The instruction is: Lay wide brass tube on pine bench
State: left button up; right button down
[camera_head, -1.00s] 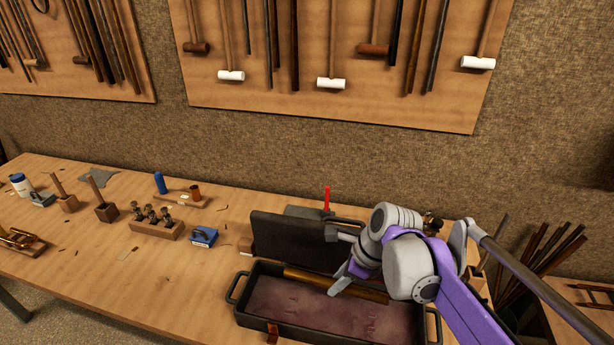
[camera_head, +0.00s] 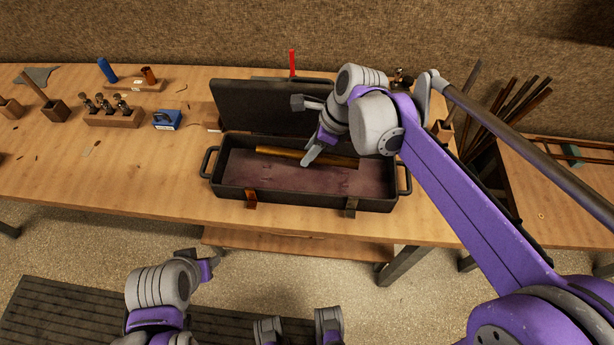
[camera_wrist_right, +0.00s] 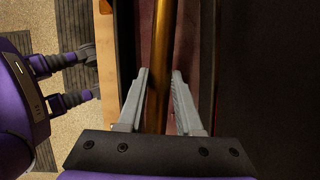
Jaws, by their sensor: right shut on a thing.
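The wide brass tube (camera_head: 276,151) lies lengthwise in the open dark case (camera_head: 300,200), over its purple-red lining. My right gripper (camera_head: 308,158) reaches down into the case and is shut on the tube. I cannot tell whether the tube touches the lining. The pine bench (camera_head: 140,178) carries the case. My left gripper (camera_head: 210,266) hangs low in front of the bench; its fingers are too unclear to read.
The case's lid (camera_head: 265,108) stands open behind it. A blue box (camera_head: 166,120), a wooden block with several tools (camera_head: 112,117) and a blue cylinder (camera_head: 107,70) stand left of the case. The bench's front left is mostly clear. Several dark rods (camera_head: 510,110) stand at the right.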

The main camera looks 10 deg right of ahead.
aim_at(304, 181)
notch_tip(304, 181, down, 10)
jog(key=shift+r+b, duration=0.25)
jog(key=shift+b, duration=0.2)
jog(key=shift+f, duration=0.1)
jog(key=shift+f, duration=0.15)
jog(key=c, duration=0.6)
grip_release()
